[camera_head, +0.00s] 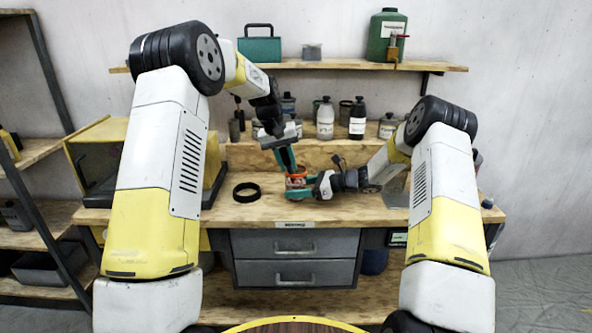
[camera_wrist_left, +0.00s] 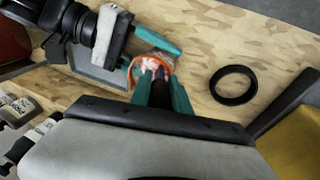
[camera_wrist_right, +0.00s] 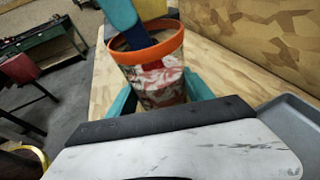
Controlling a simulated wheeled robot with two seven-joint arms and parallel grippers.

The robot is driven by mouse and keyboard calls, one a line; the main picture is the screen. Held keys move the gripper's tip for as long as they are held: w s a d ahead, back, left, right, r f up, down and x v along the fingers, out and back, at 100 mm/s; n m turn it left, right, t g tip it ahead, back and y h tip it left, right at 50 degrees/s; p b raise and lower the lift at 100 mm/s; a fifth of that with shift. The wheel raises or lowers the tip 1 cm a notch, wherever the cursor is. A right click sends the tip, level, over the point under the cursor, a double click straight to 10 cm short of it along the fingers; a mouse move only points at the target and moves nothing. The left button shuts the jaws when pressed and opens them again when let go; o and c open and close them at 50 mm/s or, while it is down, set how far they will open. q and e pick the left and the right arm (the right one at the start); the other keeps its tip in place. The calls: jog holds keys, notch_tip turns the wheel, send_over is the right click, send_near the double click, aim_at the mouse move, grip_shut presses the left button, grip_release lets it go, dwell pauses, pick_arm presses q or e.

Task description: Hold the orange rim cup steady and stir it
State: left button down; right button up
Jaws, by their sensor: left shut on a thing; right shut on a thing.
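The orange rim cup (camera_head: 296,182) stands upright at the work table; its orange rim and red-and-white patterned side show in the right wrist view (camera_wrist_right: 162,80). My right gripper (camera_head: 308,187) is shut around the cup's side, with teal fingers on both sides of it. My left gripper (camera_head: 287,160) is above the cup, pointing down, shut on a dark stirring stick (camera_wrist_left: 160,92). In the right wrist view the dark blue stick (camera_wrist_right: 118,42) slants into the cup's mouth. Its lower end is hidden inside the cup.
A black ring (camera_head: 246,192) lies on the wooden table (camera_head: 350,212) to the left of the cup. A grey tray (camera_wrist_right: 292,125) lies close by my right gripper. Several bottles and jars, including a white bottle (camera_head: 325,120), stand on the raised ledge behind.

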pick_arm(q)
jog(key=shift+d, duration=0.1)
dwell(0.3)
jog(key=shift+r, duration=0.25)
jog(key=v, duration=1)
jog(key=shift+r, duration=0.2)
dwell(0.6)
jog(key=shift+r, duration=2)
